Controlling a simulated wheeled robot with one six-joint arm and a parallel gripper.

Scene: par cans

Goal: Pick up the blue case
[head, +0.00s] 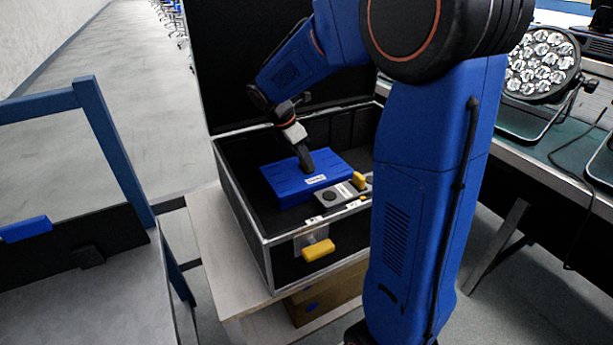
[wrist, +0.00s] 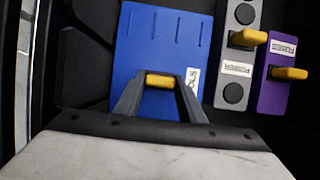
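The blue case (head: 283,181) lies inside an open black flight case, its flat top facing up with a small white label. In the wrist view the blue case (wrist: 168,45) has a yellow handle (wrist: 160,79) on top. My gripper (head: 308,169) points down onto the case. In the wrist view my gripper (wrist: 161,82) has one finger at each end of the yellow handle. The fingertips hide the handle's ends, so I cannot tell whether they press on it. The case shows no clear lift.
The flight case (head: 251,238) stands on a small table (head: 212,244), lid up behind. A grey unit (wrist: 234,93) and a purple unit (wrist: 270,94), both with yellow handles, sit right of the blue case. A stage light (head: 541,62) stands on the right bench.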

